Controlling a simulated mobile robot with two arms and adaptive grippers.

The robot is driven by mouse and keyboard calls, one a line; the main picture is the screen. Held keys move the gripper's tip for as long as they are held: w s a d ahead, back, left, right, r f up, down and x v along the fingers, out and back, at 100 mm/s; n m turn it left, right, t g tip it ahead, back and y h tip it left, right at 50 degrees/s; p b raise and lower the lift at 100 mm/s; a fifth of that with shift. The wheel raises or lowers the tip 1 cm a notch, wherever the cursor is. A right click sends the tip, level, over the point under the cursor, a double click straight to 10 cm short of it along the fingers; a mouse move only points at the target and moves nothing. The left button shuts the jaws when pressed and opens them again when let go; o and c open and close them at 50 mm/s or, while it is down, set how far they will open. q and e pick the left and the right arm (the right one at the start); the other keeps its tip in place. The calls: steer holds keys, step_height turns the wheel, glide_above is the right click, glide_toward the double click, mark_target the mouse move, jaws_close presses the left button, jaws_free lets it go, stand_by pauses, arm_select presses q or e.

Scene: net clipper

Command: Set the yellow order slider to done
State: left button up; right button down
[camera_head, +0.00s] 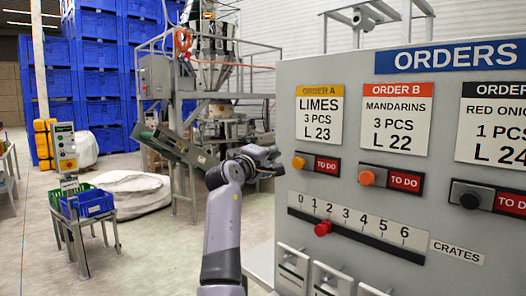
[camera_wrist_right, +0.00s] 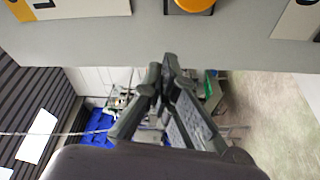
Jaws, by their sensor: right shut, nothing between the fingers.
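The yellow order slider (camera_head: 298,162) is a round yellow-orange knob at the left end of its dark slot, under the ORDER A limes card (camera_head: 319,115). The red TO DO label (camera_head: 326,166) shows to its right. My right gripper (camera_head: 272,160) is just left of the knob, near the board's left edge, shut and empty; I see no clear contact. In the right wrist view the shut fingertips (camera_wrist_right: 166,72) point toward the board, and the yellow knob (camera_wrist_right: 193,4) is cut off at the top edge. My left gripper is out of view.
The grey orders board (camera_head: 440,258) also carries an orange slider (camera_head: 367,178), a black slider (camera_head: 468,195) and a number scale with a red knob (camera_head: 323,229). Blue crates (camera_head: 98,55) and a machine frame stand behind. Floor at left is partly free.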

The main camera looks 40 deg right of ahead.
mark_target(300, 162)
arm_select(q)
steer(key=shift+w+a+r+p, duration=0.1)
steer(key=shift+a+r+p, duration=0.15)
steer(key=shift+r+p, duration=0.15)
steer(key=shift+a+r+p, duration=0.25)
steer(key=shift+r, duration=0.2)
arm_select(e)
steer(key=s, duration=0.2)
steer(key=s+f, duration=0.1)
steer(key=shift+s+d, duration=0.3)
steer(key=shift+d, duration=0.1)
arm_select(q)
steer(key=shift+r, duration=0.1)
arm_select(e)
steer(key=shift+s+f, duration=0.1)
